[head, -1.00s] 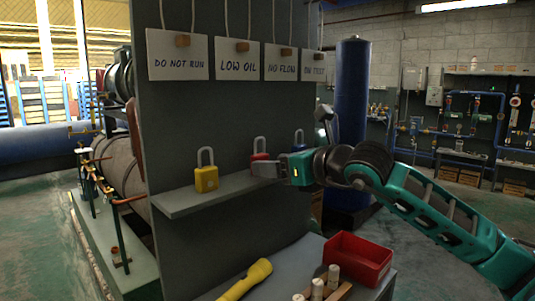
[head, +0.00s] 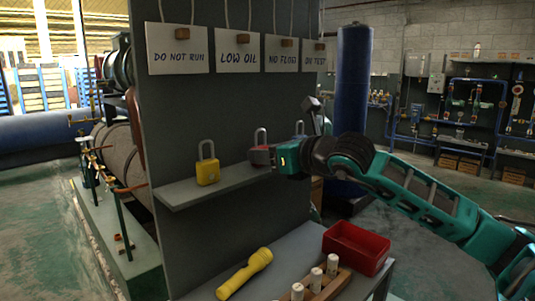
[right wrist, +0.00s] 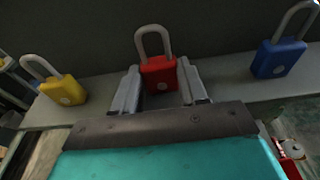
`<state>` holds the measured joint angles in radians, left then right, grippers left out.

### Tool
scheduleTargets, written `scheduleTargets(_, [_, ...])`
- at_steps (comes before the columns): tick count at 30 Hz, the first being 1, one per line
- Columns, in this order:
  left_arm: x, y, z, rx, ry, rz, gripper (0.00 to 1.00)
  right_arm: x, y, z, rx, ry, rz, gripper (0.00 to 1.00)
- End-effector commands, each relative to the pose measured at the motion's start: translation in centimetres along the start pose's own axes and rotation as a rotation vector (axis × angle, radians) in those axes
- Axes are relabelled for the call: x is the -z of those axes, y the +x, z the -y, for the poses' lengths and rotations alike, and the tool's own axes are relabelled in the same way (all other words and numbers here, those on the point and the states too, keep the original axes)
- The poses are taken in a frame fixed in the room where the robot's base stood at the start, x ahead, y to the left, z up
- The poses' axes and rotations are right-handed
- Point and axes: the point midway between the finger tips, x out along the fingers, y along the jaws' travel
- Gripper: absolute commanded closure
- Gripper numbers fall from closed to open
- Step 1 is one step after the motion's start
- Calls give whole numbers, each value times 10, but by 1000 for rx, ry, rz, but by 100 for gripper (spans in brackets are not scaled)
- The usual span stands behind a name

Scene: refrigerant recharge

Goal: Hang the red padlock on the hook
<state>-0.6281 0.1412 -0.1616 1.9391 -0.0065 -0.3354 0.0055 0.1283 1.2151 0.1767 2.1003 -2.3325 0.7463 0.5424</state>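The red padlock (right wrist: 158,74) stands upright on the grey shelf with its grey shackle up. In the right wrist view my right gripper (right wrist: 160,84) has a finger on each side of its body, with no clear gap. In the head view my right gripper (head: 262,157) hides most of the red padlock; its shackle (head: 260,135) shows above the fingers. The panel carries tags (head: 238,52) reading DO NOT RUN, LOW OIL, NO FLOW and a partly legible one, hung by cords at brown blocks. No hook is clearly made out. My left gripper is not in view.
On the shelf (head: 185,194), a yellow padlock (head: 208,171) stands left of the red one and a blue padlock (right wrist: 278,57) right of it. Below, a table holds a yellow flashlight (head: 245,273), a red bin (head: 357,248) and a wooden block with white pegs (head: 325,284).

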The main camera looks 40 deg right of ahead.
Motion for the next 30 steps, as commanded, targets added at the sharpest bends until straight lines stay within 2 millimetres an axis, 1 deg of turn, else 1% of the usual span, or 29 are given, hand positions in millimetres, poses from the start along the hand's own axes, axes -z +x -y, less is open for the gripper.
scheduleTargets(1, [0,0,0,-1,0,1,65,0,0,0,0,0,0,65])
scheduleTargets(6, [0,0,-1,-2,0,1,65,0,0,0,0,0,0,81])
scheduleTargets(7, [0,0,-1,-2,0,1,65,0,0,0,0,0,1,82])
scheduleTargets(13, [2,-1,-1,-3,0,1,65,-4,-1,0,0,0,2,82])
scheduleTargets(21, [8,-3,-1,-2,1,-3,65,-16,-3,0,-1,0,2,82])
scheduleTargets(30, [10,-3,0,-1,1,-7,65,-17,-4,0,-1,0,1,82])
